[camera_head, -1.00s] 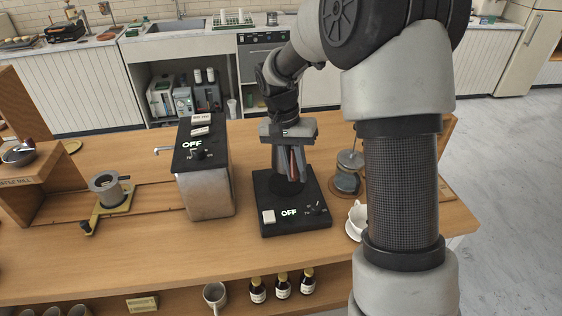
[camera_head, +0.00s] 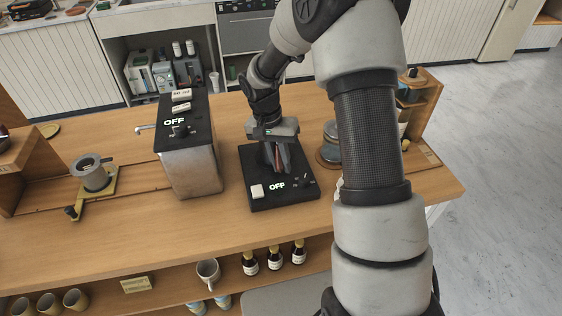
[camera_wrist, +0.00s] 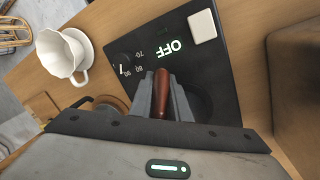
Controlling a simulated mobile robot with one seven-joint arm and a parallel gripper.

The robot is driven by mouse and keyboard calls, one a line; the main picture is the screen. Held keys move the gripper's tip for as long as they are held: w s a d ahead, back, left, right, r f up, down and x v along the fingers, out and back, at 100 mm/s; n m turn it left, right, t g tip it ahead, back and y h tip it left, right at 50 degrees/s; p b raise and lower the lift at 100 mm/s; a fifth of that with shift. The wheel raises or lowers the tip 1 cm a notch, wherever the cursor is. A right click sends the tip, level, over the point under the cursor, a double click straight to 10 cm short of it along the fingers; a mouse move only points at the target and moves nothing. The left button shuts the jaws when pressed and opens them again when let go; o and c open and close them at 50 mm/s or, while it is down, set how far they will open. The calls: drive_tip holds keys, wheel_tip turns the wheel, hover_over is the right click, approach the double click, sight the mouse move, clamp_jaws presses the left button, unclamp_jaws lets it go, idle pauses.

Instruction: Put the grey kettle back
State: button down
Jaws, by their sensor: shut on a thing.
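My gripper (camera_head: 277,162) points down over the black heater base (camera_head: 296,197), which has a lit OFF sign and a dial. In the wrist view my gripper (camera_wrist: 161,84) is shut on a reddish-brown handle (camera_wrist: 162,98), which looks like the grey kettle's. The handle also shows narrowly between the fingers in the head view. Whether the kettle touches the base cannot be told.
A large metal boiler box (camera_head: 192,170) stands left of the base. Close on the right are a glass press (camera_head: 331,140) on a wooden coaster and a white dripper (camera_wrist: 62,54), mostly hidden in the head view by my arm. The counter front (camera_head: 230,228) is clear.

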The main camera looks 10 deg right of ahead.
drive_tip(key=c, duration=1.7)
unclamp_jaws()
drive_tip(key=shift+o, duration=0.2)
